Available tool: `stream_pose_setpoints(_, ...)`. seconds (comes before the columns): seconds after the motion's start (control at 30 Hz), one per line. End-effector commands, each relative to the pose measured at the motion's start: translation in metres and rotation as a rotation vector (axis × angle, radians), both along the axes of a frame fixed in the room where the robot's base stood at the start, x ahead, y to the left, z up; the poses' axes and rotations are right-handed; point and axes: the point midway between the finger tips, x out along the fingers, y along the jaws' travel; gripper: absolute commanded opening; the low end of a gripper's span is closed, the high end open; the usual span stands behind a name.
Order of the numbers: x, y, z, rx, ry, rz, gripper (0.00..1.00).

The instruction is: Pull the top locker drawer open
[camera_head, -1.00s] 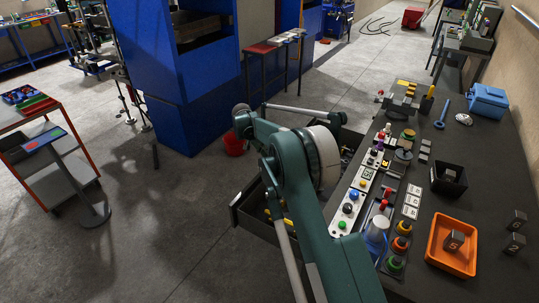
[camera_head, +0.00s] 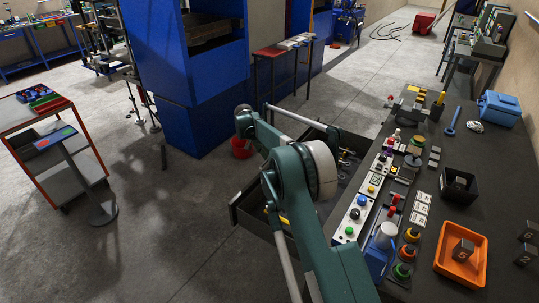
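A tall blue cabinet (camera_head: 172,62) stands behind my arm, with a dark recess (camera_head: 205,28) high in its front; I cannot tell whether this is the locker. A dark drawer (camera_head: 246,212) sticks out at the left side of the workbench, open at the top, with small items inside. My teal arm crosses over this drawer and hides its middle. The gripper's fingers cannot be made out, so neither their opening nor any contact with a handle shows.
The dark workbench (camera_head: 490,170) on the right carries control buttons, an orange tray (camera_head: 444,262), a black bin (camera_head: 446,192) and a blue box (camera_head: 500,108). A red-framed cart (camera_head: 66,194) is at left.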

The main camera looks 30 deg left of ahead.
Motion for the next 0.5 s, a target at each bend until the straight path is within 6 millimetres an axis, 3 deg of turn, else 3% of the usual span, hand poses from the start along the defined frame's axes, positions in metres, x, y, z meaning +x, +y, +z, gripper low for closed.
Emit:
stream_pose_setpoints(0.27,-0.002,0.001,0.004,0.000,0.000,0.000,0.23)
stream_pose_setpoints(0.5,-0.010,0.005,0.022,0.000,0.000,0.001,0.23)
